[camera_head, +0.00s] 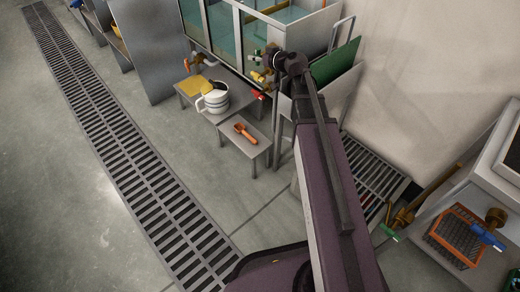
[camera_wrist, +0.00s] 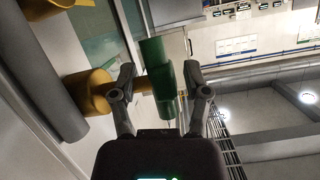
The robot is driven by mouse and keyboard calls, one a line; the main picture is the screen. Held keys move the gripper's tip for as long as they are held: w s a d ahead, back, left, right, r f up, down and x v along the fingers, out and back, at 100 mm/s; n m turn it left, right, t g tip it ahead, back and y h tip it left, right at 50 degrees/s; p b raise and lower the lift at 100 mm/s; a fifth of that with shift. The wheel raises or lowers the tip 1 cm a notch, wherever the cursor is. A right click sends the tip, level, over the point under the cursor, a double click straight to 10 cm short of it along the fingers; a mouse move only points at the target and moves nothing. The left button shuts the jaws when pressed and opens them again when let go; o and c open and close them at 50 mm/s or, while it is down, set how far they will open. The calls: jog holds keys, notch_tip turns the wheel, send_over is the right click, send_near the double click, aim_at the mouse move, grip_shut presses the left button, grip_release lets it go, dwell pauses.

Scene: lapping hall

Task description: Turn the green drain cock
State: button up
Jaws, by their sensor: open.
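The green handle (camera_wrist: 158,78) of the drain cock stands between the two fingers of my gripper (camera_wrist: 157,82) in the wrist view. The fingers are open, one on each side, and I cannot tell whether either touches it. The handle joins a brass-yellow body (camera_wrist: 92,92) on the left. In the head view my gripper (camera_head: 274,62) is at the right end of the glass-sided tank, and a small green part (camera_head: 257,54) shows beside it. A yellow fitting (camera_head: 262,77) is just below. My arm and gripper hide part of this area.
A red handle (camera_head: 258,95) hangs below the tank. A low table (camera_head: 188,100) holds a white bucket (camera_head: 216,99); a smaller stand (camera_head: 250,148) holds an orange tool (camera_head: 244,132). A blue handle (camera_head: 488,236) is at far right. The floor by the drain grate (camera_head: 122,150) is clear.

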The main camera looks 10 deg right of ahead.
jog(key=shift+f+t+y+b, duration=0.15)
jog(key=shift+t+y+b, duration=0.75)
jog(key=shift+t+b, duration=1.3)
jog(key=shift+s+d+g+b, duration=0.1)
jog(key=shift+s+g+b, duration=0.15)
jog(key=shift+g+b, duration=0.3)
jog(key=v, duration=1.3)
jog(key=s+a+f+g+h+b, duration=0.1)
jog(key=s+a+f+g+b, duration=0.2)
jog(key=f, duration=0.5)
jog(key=s+a+f+g+h+b, duration=0.1)
jog(key=s+a+f+g+b, duration=0.2)
jog(key=f, duration=0.5)
jog(key=s+a+f+g+h+b, duration=0.1)
jog(key=s+a+f+g+b, duration=0.2)
jog(key=f+g, duration=0.3)
notch_tip(320, 180, down, 3)
jog(key=shift+a+b, duration=0.3)
jog(key=shift+a, duration=0.4)
jog(key=shift+m, duration=0.3)
